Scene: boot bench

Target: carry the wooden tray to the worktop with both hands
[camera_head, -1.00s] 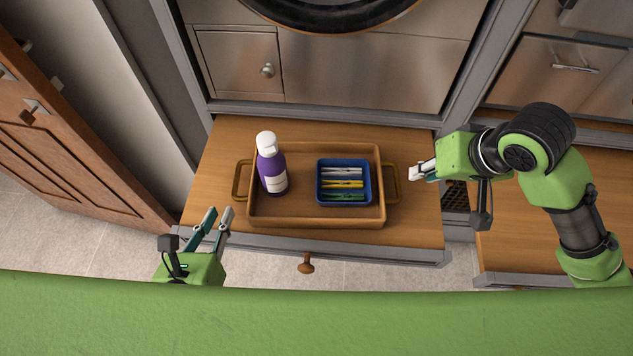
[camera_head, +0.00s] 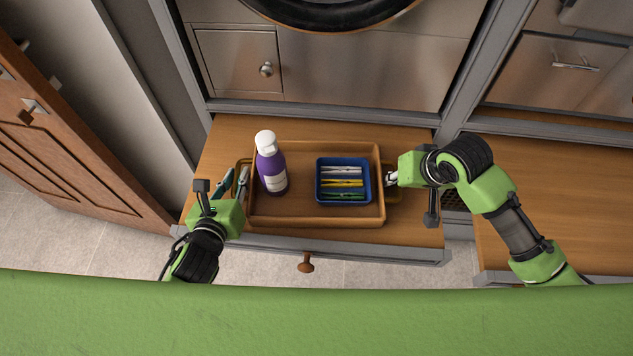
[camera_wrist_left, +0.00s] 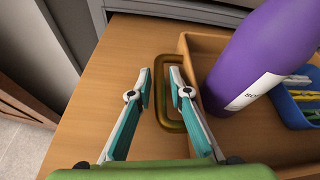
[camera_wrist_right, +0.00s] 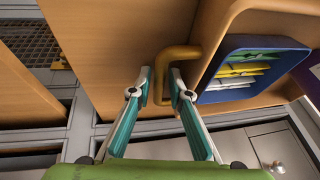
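The wooden tray (camera_head: 312,220) lies flat on a pulled-out wooden drawer or shelf, with a loop handle at each end. It holds a purple bottle (camera_head: 271,170) with a white cap and a blue basket (camera_head: 343,198) of clothes pegs. My left gripper (camera_head: 234,182) is open at the left handle (camera_wrist_left: 172,124); the handle's outer bar shows between its fingers in the left wrist view. My right gripper (camera_head: 391,178) is open at the right handle (camera_wrist_right: 158,100), whose bar shows between its fingertips in the right wrist view. Contact with either handle cannot be told.
The drawer front has a brown knob (camera_head: 306,263). A steel appliance (camera_head: 350,65) stands behind. A brown panelled door (camera_head: 70,160) is at the left. Another wooden surface (camera_head: 560,190) lies to the right, beyond a grey frame.

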